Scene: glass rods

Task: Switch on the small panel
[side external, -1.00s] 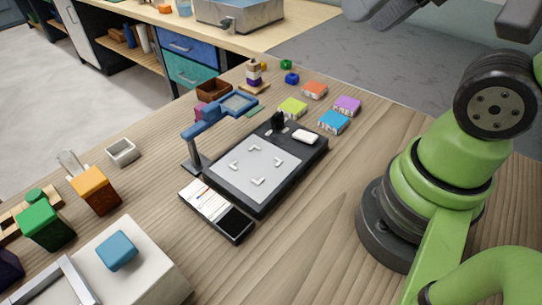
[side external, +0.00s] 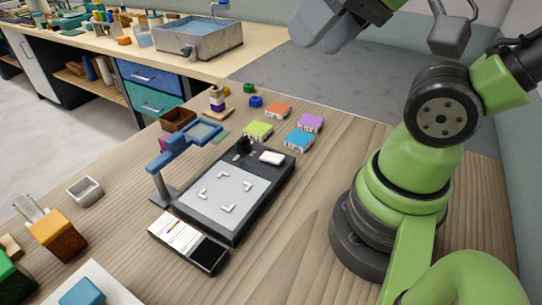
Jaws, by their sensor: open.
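A black flat device (side external: 240,195) with a pale grey plate, bearing white corner marks, lies at the middle of the wooden table. A black knob (side external: 244,144) and a white button or block (side external: 271,158) sit at its far end. A smaller panel (side external: 188,242) with a white printed card and a dark square lies by its near left edge. I cannot tell whether either is lit. My gripper (side external: 386,42) shows only partly at the top edge, its grey parts spread apart. It is open, empty and well above the table, touching nothing.
A blue stand with a framed head (side external: 185,150) leans over the device's left edge. Coloured blocks, including a cyan one (side external: 299,139) and a purple one (side external: 311,122), lie beyond it. An orange box (side external: 58,235) stands at left. Table between device and my base is clear.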

